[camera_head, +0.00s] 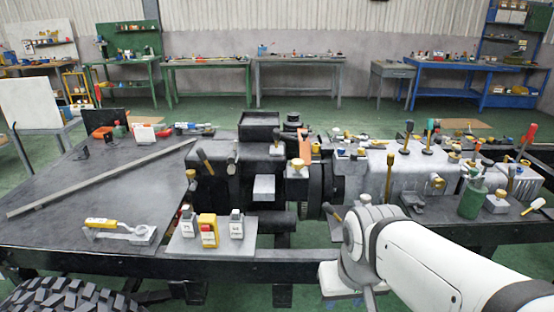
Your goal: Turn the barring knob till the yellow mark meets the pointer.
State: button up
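The dark engine block (240,172) stands mid-bench on the chassis frame. A round dark wheel (316,190) sits at its right end. A brass-topped knob (297,164) on a pale block is just left of the wheel, and an orange part (305,146) stands behind it. I cannot tell which knob is the barring knob; no yellow mark or pointer can be made out at this size. My white arm comes in from the lower right and bends down in front of the frame, below and right of the wheel. My gripper does not show.
A plate (185,247) at the front holds a yellow box (208,230) and two grey ones. A yellow-handled tool (102,223) and a long bar (100,178) lie on the left tabletop. A green can (473,199) stands right. A tyre (65,297) is lower left.

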aim_at(297, 164)
jog(key=u, duration=0.4)
jog(key=i, duration=0.9)
jog(key=z, duration=0.05)
